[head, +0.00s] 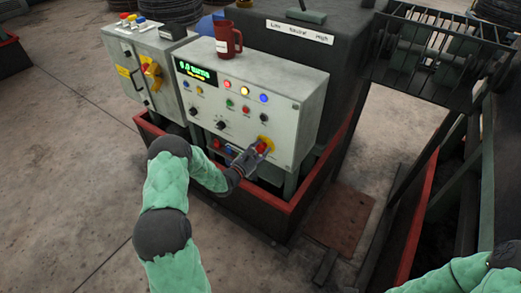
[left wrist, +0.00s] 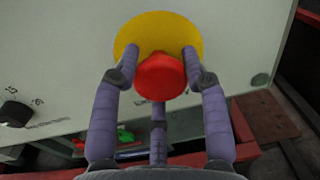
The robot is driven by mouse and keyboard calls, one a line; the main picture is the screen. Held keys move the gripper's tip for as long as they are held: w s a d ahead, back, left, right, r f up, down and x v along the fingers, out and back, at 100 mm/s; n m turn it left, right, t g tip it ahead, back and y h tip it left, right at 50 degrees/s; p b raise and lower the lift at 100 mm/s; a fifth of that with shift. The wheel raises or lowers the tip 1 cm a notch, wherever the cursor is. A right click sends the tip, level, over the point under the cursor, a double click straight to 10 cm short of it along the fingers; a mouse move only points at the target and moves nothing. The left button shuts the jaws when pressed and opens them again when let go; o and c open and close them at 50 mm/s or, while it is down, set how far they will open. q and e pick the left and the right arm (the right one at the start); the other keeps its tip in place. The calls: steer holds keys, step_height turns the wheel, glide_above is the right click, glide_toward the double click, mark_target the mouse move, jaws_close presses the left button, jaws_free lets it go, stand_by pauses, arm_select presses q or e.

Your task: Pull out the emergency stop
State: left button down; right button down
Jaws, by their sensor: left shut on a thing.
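The emergency stop is a red mushroom button (left wrist: 160,77) on a round yellow backing (left wrist: 158,33). In the head view it sits low on the right part of the grey control panel (head: 290,124). My left gripper (head: 258,150) is at the button, partly covering it. In the left wrist view the fingers of my left gripper (left wrist: 160,68) are closed around the button's sides, a finger on the left and one on the right, with another below. Only part of my right arm shows at the bottom right of the head view; its gripper is out of the frame.
The panel carries a green display (head: 197,73), several coloured buttons and black knobs. A red mug (head: 228,38) stands on top. A second cabinet (head: 146,70) is on the left. A red-edged base runs below the panel. Open concrete floor lies at left.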

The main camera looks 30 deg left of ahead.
arm_select(q)
steer(key=shift+s+r+p, duration=0.1)
steer(key=shift+s+p, duration=0.35)
steer(key=shift+s, duration=0.1)
steer(key=c, duration=0.6)
jaws_free()
steer(key=shift+s+a, duration=0.1)
steer(key=shift+s, duration=0.1)
steer(key=s, duration=0.4)
steer(key=s+a, duration=0.1)
steer(key=s, duration=0.6)
steer(key=shift+s+a, duration=0.2)
steer(key=shift+s, duration=0.2)
